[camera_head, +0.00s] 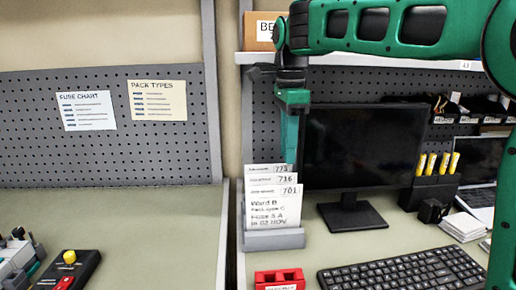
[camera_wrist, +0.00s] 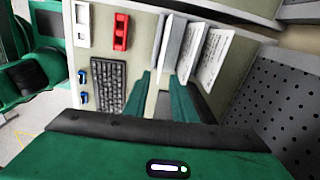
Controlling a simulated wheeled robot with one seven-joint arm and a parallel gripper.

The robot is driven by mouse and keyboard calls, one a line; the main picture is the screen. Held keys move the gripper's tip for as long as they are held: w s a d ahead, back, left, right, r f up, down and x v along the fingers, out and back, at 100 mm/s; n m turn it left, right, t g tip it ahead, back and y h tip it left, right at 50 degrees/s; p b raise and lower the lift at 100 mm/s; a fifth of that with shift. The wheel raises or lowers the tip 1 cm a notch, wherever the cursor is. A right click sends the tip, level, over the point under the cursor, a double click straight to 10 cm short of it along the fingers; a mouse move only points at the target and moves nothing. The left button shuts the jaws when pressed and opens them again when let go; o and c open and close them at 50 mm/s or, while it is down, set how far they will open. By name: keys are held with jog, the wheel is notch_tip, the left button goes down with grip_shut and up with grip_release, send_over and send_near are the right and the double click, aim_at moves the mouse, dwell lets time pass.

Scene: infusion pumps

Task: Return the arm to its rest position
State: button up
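My green arm reaches in from the upper right in the head view. My gripper (camera_head: 290,145) points down above and behind the card holder (camera_head: 274,240), its lower end partly hidden by the cards. In the wrist view, my gripper (camera_wrist: 160,76) shows two green fingers apart, with a clear gap and nothing seen held between them. The holder carries white cards (camera_head: 273,208) standing upright, the front one marked 701. The cards also show in the wrist view (camera_wrist: 207,58), just beyond and right of the fingertips.
A black monitor (camera_head: 362,150) stands close right of my gripper. A shelf (camera_head: 390,62) with a box (camera_head: 262,31) is above. A red block (camera_head: 279,279) and keyboard (camera_head: 405,272) lie in front. The left bench (camera_head: 130,215) is mostly clear.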

jog(key=s+d+f+n, duration=0.2)
jog(key=s+d, duration=0.1)
jog(key=d, duration=0.4)
jog(key=s+d+f+n, duration=0.1)
jog(key=s+d+f, duration=0.2)
jog(key=d, duration=0.4)
jog(key=s+d+f+n, duration=0.2)
jog(key=s+d+f, duration=0.3)
jog(key=s, duration=0.3)
jog(key=s+d+f+n, duration=0.3)
jog(key=s+d+f, duration=0.1)
jog(key=s, duration=0.4)
jog(key=s+d+f+n, duration=0.3)
jog(key=s+d+f, duration=0.2)
jog(key=s+f, duration=0.2)
jog(key=shift+s+d, duration=0.35)
jog(key=shift+s, duration=0.5)
jog(key=shift+w+f, duration=0.35)
jog(key=shift+w, duration=0.45)
jog(key=shift+s+r, duration=0.1)
jog(key=shift+s, duration=0.05)
